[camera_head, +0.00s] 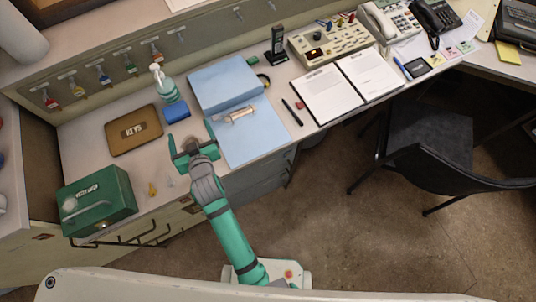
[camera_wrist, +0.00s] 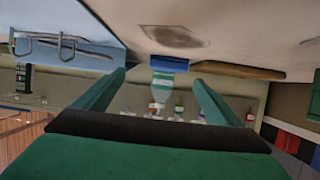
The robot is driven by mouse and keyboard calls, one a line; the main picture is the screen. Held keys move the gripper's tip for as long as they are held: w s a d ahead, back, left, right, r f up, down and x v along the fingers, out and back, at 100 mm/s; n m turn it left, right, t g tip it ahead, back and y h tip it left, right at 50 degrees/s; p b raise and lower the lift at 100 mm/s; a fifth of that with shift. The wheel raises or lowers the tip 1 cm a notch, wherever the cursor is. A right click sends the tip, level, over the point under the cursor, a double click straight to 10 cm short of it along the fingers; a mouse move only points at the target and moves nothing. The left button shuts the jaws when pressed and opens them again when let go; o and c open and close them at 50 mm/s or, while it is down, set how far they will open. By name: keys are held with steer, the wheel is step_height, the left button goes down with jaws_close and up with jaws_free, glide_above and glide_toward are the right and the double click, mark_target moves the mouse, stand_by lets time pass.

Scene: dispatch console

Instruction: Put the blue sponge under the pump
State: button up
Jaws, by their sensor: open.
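The blue sponge (camera_head: 176,111) lies on the desk, just in front of the clear green soap bottle (camera_head: 169,90). The bottle stands upright with a white pump (camera_head: 156,70) on top. My gripper (camera_head: 191,137) is open and empty, on the near side of the sponge and apart from it. The wrist view is upside down. There the sponge (camera_wrist: 169,64) shows between and beyond my fingers (camera_wrist: 158,78), with the bottle (camera_wrist: 162,82) behind it. Whether sponge and bottle touch is unclear.
A brown case (camera_head: 134,130) lies left of the sponge. An open blue folder (camera_head: 250,138) holding a clipped beige item (camera_head: 240,115) lies to the right. A green cash box (camera_head: 96,202) stands front left. Tagged keys (camera_head: 104,77) hang behind.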

steer(key=shift+m+t+h, duration=0.5)
steer(key=shift+m+h, duration=0.2)
steer(key=s+d+f, duration=0.1)
steer(key=d, duration=0.2)
steer(key=s+d, duration=0.2)
steer(key=d, duration=0.1)
steer(key=s+d+f, duration=0.1)
steer(key=s+d, duration=0.1)
steer(key=d, duration=0.1)
steer(key=shift+s+d+f, duration=0.1)
steer(key=shift+d+f, duration=0.05)
steer(key=shift+f, duration=0.15)
steer(key=s+d+r+m+t+h, duration=0.1)
steer(key=s+d+r, duration=0.3)
steer(key=s+d, duration=0.5)
steer(key=s+d+r+m+t+h, duration=0.1)
steer(key=s+d+r+m+h, duration=0.2)
steer(key=s+d, duration=0.7)
steer(key=s+r+h, duration=0.1)
steer(key=s, duration=0.1)
steer(key=shift+s+d+t, duration=0.2)
steer(key=shift+s+t, duration=0.1)
steer(key=shift+s, duration=0.05)
